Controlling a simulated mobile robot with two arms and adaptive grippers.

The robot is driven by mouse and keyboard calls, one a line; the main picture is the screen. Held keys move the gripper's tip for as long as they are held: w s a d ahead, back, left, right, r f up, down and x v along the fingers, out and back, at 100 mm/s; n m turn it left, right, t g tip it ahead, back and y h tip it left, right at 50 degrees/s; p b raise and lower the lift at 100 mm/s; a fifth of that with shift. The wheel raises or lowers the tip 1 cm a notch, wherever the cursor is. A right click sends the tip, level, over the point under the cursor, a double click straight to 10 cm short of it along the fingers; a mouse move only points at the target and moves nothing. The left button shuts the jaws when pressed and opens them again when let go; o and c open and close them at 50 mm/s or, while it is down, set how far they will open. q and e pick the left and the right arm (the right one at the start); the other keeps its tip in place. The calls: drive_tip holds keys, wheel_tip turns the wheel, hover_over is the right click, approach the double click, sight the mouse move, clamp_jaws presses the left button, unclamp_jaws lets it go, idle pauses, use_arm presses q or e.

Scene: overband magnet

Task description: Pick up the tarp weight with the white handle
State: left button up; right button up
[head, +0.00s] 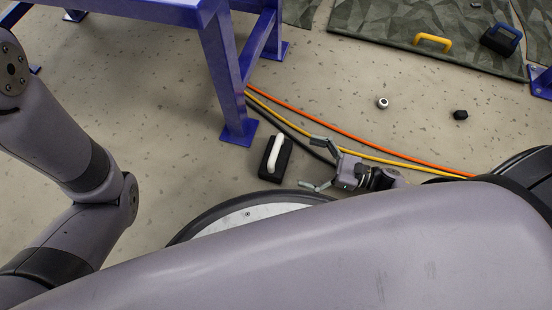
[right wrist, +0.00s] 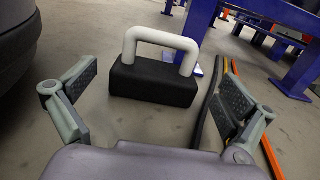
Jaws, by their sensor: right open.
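The tarp weight (head: 267,168) is a black block with a white handle (head: 275,153). It stands on the floor by the foot of a blue steel leg in the head view. My right gripper (head: 314,163) is open and empty, just to the right of the weight and apart from it. In the right wrist view the weight's black body (right wrist: 150,84) and white arched handle (right wrist: 162,37) stand upright ahead, between and beyond the open fingers (right wrist: 157,95). My left gripper is not in view.
A blue steel frame (head: 222,70) stands just behind the weight. Orange (head: 320,126) and yellow (head: 300,129) cables run along the floor past my right gripper. A yellow handle (head: 433,42) and a blue-handled block (head: 500,39) are on the green tarp (head: 380,22). A small round metal part (head: 382,103) lies on the floor.

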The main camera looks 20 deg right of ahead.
sight(276, 151)
drive_tip(key=b+x, duration=0.1)
drive_tip(key=x, duration=0.3)
drive_tip(key=shift+w+a+f+b, duration=0.15)
drive_tip(key=shift+w+a+b, duration=0.1)
drive_tip(key=shift+b, duration=0.15)
drive_tip(key=b+x, duration=0.2)
drive_tip(key=x, duration=0.2)
drive_tip(key=shift+w+a+b, duration=0.1)
drive_tip(key=shift+w+b, duration=0.05)
drive_tip(key=shift+b, duration=0.2)
drive_tip(key=shift+c, duration=0.5)
drive_tip(key=c, duration=1.6)
drive_tip(key=shift+r, duration=0.35)
